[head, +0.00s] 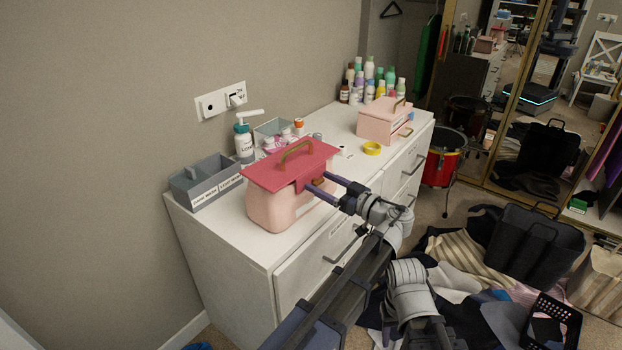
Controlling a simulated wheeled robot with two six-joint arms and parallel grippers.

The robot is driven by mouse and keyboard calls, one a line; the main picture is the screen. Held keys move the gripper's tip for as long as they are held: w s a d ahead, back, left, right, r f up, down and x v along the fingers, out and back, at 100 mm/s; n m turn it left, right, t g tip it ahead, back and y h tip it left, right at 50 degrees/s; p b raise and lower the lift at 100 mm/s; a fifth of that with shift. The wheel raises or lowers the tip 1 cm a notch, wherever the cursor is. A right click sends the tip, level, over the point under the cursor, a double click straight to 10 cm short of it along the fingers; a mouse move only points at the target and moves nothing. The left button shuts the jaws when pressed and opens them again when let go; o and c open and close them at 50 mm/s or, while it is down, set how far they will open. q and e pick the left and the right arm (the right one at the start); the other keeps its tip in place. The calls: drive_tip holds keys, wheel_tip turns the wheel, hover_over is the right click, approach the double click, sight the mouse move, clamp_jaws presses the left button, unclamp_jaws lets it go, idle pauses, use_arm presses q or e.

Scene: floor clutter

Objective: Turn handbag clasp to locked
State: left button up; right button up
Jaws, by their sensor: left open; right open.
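The handbag (272,208) has a pale pink body, a darker red-pink flap lid (270,174) and a brown arched handle (297,150). It stands upright on the near part of the white dresser. A small brown clasp (318,181) shows on its front right side, partly hidden by my gripper. My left gripper (317,184) is open, its two dark purple fingers at the bag's front on either side of the clasp. I cannot tell if they touch it, nor how the clasp is turned. Part of my other arm shows at lower centre; its fingers are not visible.
The white dresser (235,240) holds a grey bin (205,187), a pump bottle (243,143), a yellow tape roll (372,148), a pink box (383,122) and several bottles behind. Clothes and a black bag (535,245) clutter the floor at right.

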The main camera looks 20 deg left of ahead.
use_arm(q)
drive_tip(key=shift+w+a, duration=0.1)
clamp_jaws()
idle(0.7)
